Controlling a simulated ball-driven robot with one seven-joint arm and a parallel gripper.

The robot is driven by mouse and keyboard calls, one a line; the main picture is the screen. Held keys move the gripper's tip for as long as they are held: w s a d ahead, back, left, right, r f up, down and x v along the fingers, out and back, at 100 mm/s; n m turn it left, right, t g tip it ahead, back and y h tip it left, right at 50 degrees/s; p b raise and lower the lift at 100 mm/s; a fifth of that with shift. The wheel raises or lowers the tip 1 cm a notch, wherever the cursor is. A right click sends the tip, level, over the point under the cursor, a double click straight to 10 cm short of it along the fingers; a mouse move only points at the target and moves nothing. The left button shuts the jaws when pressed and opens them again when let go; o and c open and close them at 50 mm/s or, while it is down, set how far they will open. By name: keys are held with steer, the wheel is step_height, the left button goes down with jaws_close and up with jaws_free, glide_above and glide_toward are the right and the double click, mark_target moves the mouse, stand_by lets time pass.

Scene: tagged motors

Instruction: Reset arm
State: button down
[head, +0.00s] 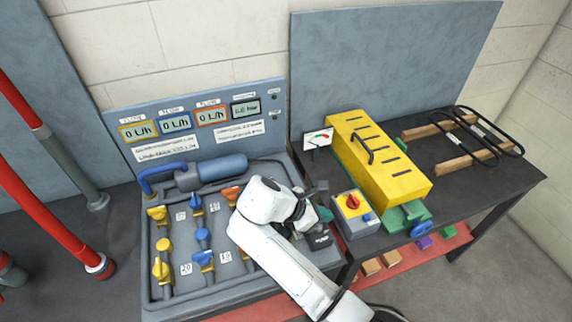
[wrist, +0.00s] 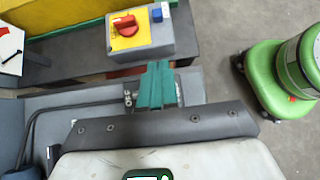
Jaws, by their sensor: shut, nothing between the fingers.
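My white arm (head: 265,235) reaches up from the bottom of the head view and bends over the right part of the grey valve panel. My gripper (head: 325,214) is at the panel's right edge, just left of the switch box, and partly hidden by the arm. In the wrist view its teal fingers (wrist: 155,86) are together with nothing between them. They point toward the grey switch box (wrist: 142,40) with its yellow plate and red knob. The box also shows in the head view (head: 360,222); it appears apart from the fingers.
The valve panel (head: 180,305) carries blue, yellow and orange valves and a blue cylinder (head: 222,168). A yellow-topped motor (head: 385,160) and black loops (head: 480,128) on wooden bars lie on the dark table (head: 500,185). Red pipes (head: 45,205) stand at the left.

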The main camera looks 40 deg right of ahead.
steer(key=s+a+f+m+t+y+b, duration=0.1)
steer(key=s+a+f+m+y, duration=0.15)
steer(key=s+f, duration=0.2)
steer(key=s+a+f+m+y+b, duration=0.1)
steer(key=s+a+f+m+y, duration=0.15)
steer(key=s+f, duration=0.2)
steer(key=s+a+m+t+y+b, duration=0.1)
steer(key=s+m+t+y+b, duration=0.1)
steer(key=s+m, duration=0.8)
steer(key=shift+s+f+m+t+y, duration=0.2)
steer(key=shift+s+m+t+y, duration=0.1)
steer(key=shift+s+y, duration=0.75)
steer(key=c, duration=1.8)
jaws_free()
steer(key=shift+s+a, duration=0.1)
steer(key=shift+s, duration=0.05)
